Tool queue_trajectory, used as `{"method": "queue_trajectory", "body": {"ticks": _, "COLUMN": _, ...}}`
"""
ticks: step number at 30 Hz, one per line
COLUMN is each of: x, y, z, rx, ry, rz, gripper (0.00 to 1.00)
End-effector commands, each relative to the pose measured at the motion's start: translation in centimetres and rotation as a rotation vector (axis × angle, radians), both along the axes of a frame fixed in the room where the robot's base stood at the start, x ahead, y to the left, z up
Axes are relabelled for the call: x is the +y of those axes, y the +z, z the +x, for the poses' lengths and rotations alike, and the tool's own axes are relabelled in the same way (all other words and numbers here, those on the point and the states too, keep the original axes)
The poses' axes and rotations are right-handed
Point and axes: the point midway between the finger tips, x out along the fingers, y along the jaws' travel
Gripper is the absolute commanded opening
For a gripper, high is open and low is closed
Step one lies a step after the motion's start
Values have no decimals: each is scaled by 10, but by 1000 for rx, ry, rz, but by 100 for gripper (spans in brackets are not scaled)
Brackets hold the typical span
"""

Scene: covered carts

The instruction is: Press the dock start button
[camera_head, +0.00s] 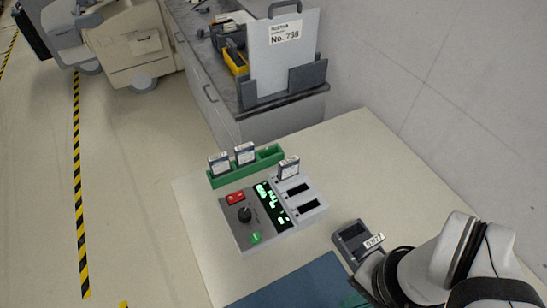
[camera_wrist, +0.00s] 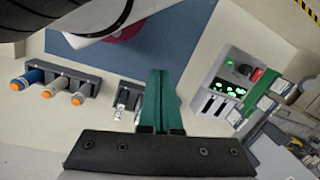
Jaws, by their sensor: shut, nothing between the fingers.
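The grey dock (camera_head: 290,226) sits on the pale table in the head view. Its panel has a green button (camera_head: 255,238) at the front, a black knob (camera_head: 244,214), a red switch (camera_head: 235,198) and a lit green display (camera_head: 271,204). A card (camera_head: 289,168) stands in one of its slots; other slots look empty. The green button also shows in the wrist view (camera_wrist: 229,62). My gripper (camera_wrist: 160,72) has its green fingers together, empty, and is apart from the dock. In the head view its fingers are mostly hidden behind my wrist. Button labels are too small to read.
A green rack (camera_head: 218,181) with two cards stands behind the dock. A dark tagged holder (camera_head: 352,238) stands right of it, and a blue mat (camera_head: 300,286) lies in front. A rack with orange-capped items (camera_wrist: 62,80) shows in the wrist view.

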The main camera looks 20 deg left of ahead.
Motion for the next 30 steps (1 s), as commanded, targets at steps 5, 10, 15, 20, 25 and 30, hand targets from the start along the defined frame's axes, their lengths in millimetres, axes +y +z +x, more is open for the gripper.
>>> {"method": "queue_trajectory", "body": {"ticks": 5, "x": 0, "y": 0, "z": 0, "rx": 0, "ry": 0, "rz": 0, "gripper": 0}}
{"method": "queue_trajectory", "body": {"ticks": 10, "x": 0, "y": 0, "z": 0, "rx": 0, "ry": 0, "rz": 0, "gripper": 0}}
{"method": "queue_trajectory", "body": {"ticks": 15, "x": 0, "y": 0, "z": 0, "rx": 0, "ry": 0, "rz": 0, "gripper": 0}}
{"method": "queue_trajectory", "body": {"ticks": 20, "x": 0, "y": 0, "z": 0, "rx": 0, "ry": 2, "rz": -1, "gripper": 0}}
{"method": "queue_trajectory", "body": {"ticks": 25, "x": -13, "y": -11, "z": 10, "rx": 34, "ry": 294, "rz": -163, "gripper": 0}}
{"method": "queue_trajectory", "body": {"ticks": 30, "x": -3, "y": -28, "z": 76, "rx": 11, "ry": 1094, "rz": -556, "gripper": 0}}
